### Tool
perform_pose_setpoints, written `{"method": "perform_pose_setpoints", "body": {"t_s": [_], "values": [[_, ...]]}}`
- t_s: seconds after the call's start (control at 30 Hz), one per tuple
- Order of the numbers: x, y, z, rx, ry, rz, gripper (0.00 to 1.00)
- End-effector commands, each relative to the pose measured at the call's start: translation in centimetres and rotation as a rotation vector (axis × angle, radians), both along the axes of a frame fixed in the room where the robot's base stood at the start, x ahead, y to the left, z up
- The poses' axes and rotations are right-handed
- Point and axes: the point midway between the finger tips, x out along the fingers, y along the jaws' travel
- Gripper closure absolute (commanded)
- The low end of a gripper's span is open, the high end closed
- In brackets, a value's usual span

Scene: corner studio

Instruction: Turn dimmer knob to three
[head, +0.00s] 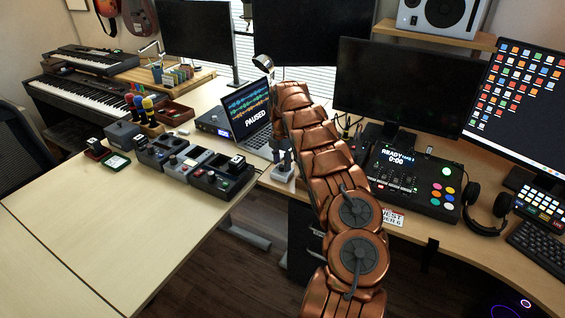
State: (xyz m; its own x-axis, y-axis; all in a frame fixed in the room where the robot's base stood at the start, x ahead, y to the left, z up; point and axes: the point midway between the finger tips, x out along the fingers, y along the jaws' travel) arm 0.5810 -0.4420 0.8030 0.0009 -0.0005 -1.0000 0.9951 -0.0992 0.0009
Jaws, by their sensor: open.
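I cannot tell for sure which knob is the dimmer, and no numbers around a knob can be read at this size. A row of dark and grey control boxes (187,165) with small knobs and buttons sits on the left light-wood table. My gripper (283,168) is open, pointing down beside the laptop near the desk's front edge, to the right of these boxes. A small pale block-like thing (283,178) is just below its fingers; whether they touch it is unclear. My copper arm hides part of the desk behind it.
A laptop (251,116) reading PAUSED stands left of my gripper. A mixer console (413,180) with a lit screen, headphones (487,207) and monitors (400,88) are on the right. The front of the left table (90,225) is bare.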

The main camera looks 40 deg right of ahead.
Motion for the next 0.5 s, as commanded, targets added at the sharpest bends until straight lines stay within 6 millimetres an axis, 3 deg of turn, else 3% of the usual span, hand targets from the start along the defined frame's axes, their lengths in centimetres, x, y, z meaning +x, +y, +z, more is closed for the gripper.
{"method": "perform_pose_setpoints", "body": {"t_s": [0.33, 0.5], "values": [[-0.07, -0.03, -0.71, 0.001, 0.001, -0.001, 0.48], [-0.06, -0.02, -0.71, 0.001, 0.001, -0.001, 0.66]]}}
